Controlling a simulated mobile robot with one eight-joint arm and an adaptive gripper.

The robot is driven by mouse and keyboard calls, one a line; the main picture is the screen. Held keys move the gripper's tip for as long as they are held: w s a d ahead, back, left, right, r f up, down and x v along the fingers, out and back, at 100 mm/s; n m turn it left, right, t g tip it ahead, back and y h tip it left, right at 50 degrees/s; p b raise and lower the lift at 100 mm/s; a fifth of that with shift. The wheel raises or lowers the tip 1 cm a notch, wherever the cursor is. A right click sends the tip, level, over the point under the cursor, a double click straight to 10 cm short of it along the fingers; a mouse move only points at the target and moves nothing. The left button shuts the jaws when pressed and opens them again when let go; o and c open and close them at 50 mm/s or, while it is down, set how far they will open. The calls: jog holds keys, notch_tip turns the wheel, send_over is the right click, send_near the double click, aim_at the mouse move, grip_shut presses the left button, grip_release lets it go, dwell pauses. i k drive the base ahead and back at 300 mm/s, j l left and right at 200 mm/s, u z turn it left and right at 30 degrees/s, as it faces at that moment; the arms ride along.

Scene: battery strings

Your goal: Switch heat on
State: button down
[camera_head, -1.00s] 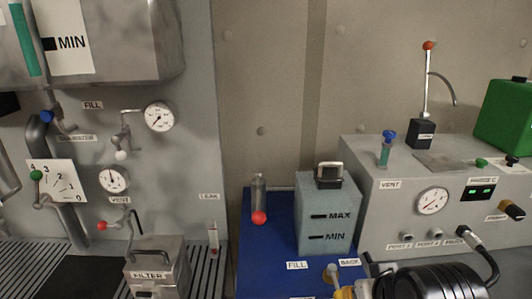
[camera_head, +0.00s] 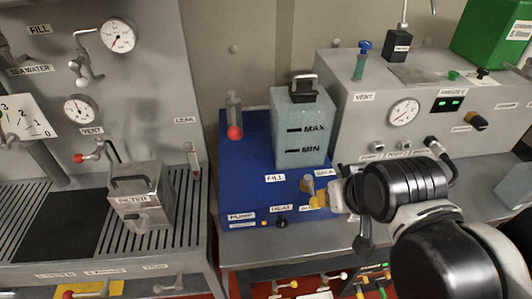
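The blue unit (camera_head: 246,170) stands on the grey bench in the middle of the view. A small black knob (camera_head: 281,222) sits on its lower front edge, under the HEAT label (camera_head: 281,209). The knob's exact setting is too small to tell. A small orange spot (camera_head: 264,223) shows left of the knob, near the PUMP label (camera_head: 241,217). My gripper (camera_head: 346,200) is right of the knob and apart from it, by the unit's right front corner. My black wrist hides part of it, and its opening cannot be made out. A yellow part (camera_head: 318,201) shows at its left side.
A tank marked MAX and MIN (camera_head: 301,128) stands on the blue unit, with a red-tipped tube (camera_head: 235,132) to its left. A grey console (camera_head: 430,100) with a gauge stands behind my arm. The filter box (camera_head: 140,195) is left. Several valve levers lie below the bench edge.

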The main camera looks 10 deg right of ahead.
aim_at(282, 224)
jog(key=k+j, duration=0.2)
jog(key=j, duration=0.15)
jog(key=k+j, duration=0.15)
jog(key=j, duration=0.2)
jog(key=k+j, duration=0.2)
jog(key=j, duration=0.2)
jog(key=k+j, duration=0.15)
jog(key=j, duration=0.2)
jog(key=z, duration=0.05)
